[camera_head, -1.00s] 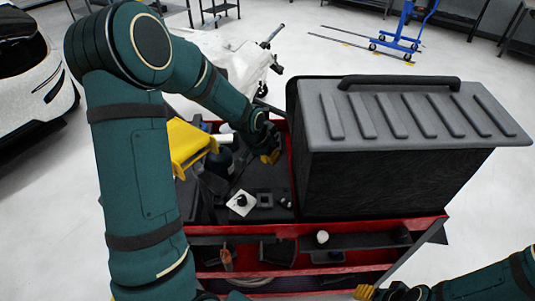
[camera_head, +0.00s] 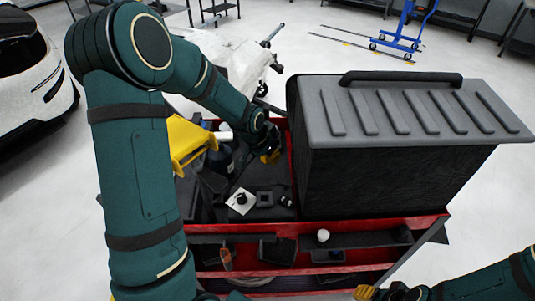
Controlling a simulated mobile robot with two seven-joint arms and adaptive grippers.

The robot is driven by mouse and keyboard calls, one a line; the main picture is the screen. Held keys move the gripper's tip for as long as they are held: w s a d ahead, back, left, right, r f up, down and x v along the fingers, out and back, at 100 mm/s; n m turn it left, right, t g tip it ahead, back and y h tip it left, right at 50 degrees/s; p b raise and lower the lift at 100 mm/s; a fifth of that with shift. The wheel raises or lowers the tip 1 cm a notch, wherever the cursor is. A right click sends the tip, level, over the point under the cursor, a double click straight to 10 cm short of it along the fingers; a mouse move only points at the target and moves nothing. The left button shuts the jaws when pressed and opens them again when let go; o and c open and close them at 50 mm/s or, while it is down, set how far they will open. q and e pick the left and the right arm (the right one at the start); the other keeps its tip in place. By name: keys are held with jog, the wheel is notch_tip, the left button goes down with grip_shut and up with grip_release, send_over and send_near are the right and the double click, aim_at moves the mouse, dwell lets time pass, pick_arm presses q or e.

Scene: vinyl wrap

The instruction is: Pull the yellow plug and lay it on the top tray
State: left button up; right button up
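The top tray (camera_head: 268,213) of the red cart is dark and holds several small items. My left arm reaches across its left side. My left gripper (camera_head: 270,156) hangs over the back of the tray, near the big black case, with yellow fingertips showing. Its opening is too small and hidden to judge. My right gripper (camera_head: 368,293) is at the bottom edge, in front of the cart, with a yellow fingertip visible and the rest cut off. I cannot make out a separate yellow plug; a larger yellow piece (camera_head: 188,142) stands at the tray's left, partly behind my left arm.
The black case (camera_head: 390,170) with a grey ribbed lid fills the cart's right side. A white square with a black knob (camera_head: 241,201) and a small black block (camera_head: 264,198) lie on the tray. A lower shelf (camera_head: 365,241) holds a white round item (camera_head: 323,236).

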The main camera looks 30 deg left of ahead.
pick_arm(q)
jog(key=shift+f, duration=0.25)
jog(key=o, duration=0.9)
jog(key=shift+o, duration=0.2)
jog(key=shift+r, duration=0.1)
jog(key=v, duration=1.2)
jog(key=shift+w, duration=0.15)
